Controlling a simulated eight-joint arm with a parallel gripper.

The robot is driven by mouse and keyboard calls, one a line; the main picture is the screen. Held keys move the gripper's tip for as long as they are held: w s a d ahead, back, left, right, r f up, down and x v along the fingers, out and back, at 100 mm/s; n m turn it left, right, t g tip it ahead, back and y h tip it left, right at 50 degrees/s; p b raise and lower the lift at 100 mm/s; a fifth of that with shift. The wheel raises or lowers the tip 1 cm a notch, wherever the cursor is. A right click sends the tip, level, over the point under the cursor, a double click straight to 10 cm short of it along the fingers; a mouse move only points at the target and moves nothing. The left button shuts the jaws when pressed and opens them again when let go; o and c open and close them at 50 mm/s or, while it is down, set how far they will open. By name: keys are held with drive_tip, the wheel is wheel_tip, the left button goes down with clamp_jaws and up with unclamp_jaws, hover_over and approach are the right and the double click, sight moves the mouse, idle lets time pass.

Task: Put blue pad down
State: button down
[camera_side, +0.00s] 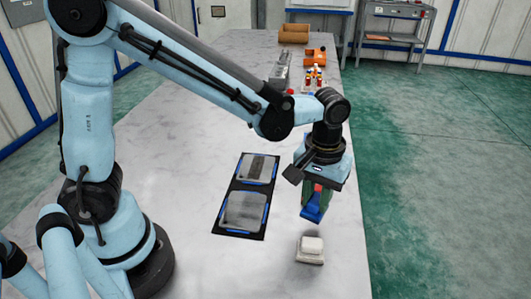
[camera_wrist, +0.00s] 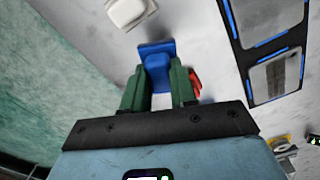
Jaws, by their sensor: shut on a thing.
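The blue pad (camera_side: 315,206) is held under my gripper (camera_side: 317,187), above the table near its right edge. In the wrist view the blue pad (camera_wrist: 157,62) sits between the tips of the two green fingers of my gripper (camera_wrist: 158,82), which are shut on it. A red piece shows by the fingers in both views; in the wrist view this red piece (camera_wrist: 195,82) is just right of the right finger. I cannot tell whether it touches the pad.
A white block (camera_side: 311,249) lies on the table (camera_side: 180,180) below the pad and nearer the camera. A black tray (camera_side: 240,233) with two grey plates and blue edging lies to the left. Several tools and orange parts (camera_side: 315,57) stand at the far end.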

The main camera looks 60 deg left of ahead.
sight(314, 209)
drive_tip(key=shift+w+a+f, duration=0.25)
drive_tip(key=shift+w+f, duration=0.1)
drive_tip(key=shift+f, duration=1.9)
drive_tip(key=shift+f, duration=0.15)
drive_tip(key=c, duration=0.9)
unclamp_jaws()
